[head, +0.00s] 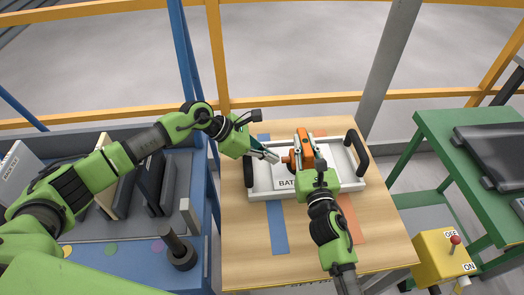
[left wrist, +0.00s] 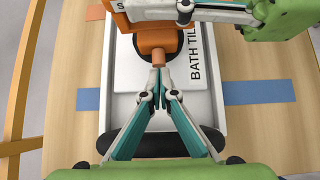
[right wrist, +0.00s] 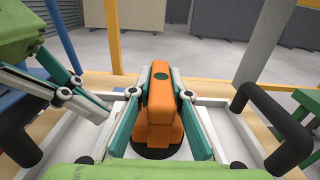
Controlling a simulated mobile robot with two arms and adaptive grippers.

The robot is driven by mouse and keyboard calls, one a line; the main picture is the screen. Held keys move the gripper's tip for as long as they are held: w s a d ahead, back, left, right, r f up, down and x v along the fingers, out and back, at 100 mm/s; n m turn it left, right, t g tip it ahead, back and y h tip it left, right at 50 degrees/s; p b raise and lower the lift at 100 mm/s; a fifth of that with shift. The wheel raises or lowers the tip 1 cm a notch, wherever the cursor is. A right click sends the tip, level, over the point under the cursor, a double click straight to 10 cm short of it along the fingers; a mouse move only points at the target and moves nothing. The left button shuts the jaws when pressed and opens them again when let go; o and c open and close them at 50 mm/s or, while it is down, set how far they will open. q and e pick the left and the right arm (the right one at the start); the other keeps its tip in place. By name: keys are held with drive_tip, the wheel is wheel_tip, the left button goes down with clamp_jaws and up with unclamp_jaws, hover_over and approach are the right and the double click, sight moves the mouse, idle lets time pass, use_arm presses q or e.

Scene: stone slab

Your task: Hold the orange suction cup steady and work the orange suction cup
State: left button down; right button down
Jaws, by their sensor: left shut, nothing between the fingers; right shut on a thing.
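The orange suction cup (head: 303,141) stands on a white tile (left wrist: 128,78) marked "BATH TIL", in a white tray (head: 262,190) with black handles. Its orange-brown knob (left wrist: 159,57) points toward my left gripper. My right gripper (right wrist: 158,95) is shut on the orange body (right wrist: 160,118), with one finger on each side. My left gripper (left wrist: 158,74) is shut and empty, its fingertips together at the knob's end. I cannot tell whether they touch it. In the head view, my left gripper (head: 274,157) is just left of the cup. The right gripper partly hides the cup there.
The tray rests on a wooden table (head: 240,262) with blue and orange strips. A blue rack (head: 110,262) holding slabs stands at the left. A yellow switch box (head: 443,258) with a red lever and a green table (head: 440,135) stand at the right. The table's front is mostly clear.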

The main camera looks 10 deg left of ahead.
sight(286, 159)
use_arm(q)
drive_tip(key=shift+d+f, duration=0.1)
drive_tip(key=shift+d, duration=0.1)
drive_tip(key=shift+w+d, duration=0.2)
drive_tip(key=shift+d, duration=0.35)
drive_tip(key=shift+w+d, duration=0.2)
drive_tip(key=shift+d, duration=0.3)
use_arm(e)
drive_tip(key=shift+a, duration=0.1)
drive_tip(key=shift+s+a, duration=0.1)
use_arm(q)
drive_tip(key=shift+d, duration=0.1)
use_arm(e)
drive_tip(key=shift+a, duration=0.1)
use_arm(q)
drive_tip(key=shift+d+r, duration=0.15)
drive_tip(key=shift+r, duration=0.05)
use_arm(e)
drive_tip(key=shift+s+f, duration=0.1)
idle(0.4)
drive_tip(key=shift+d, duration=0.2)
use_arm(q)
drive_tip(key=v, duration=1)
drive_tip(key=shift+a+f, duration=0.2)
drive_tip(key=shift+a, duration=0.25)
use_arm(e)
drive_tip(key=shift+d, duration=0.1)
drive_tip(key=shift+w, duration=0.2)
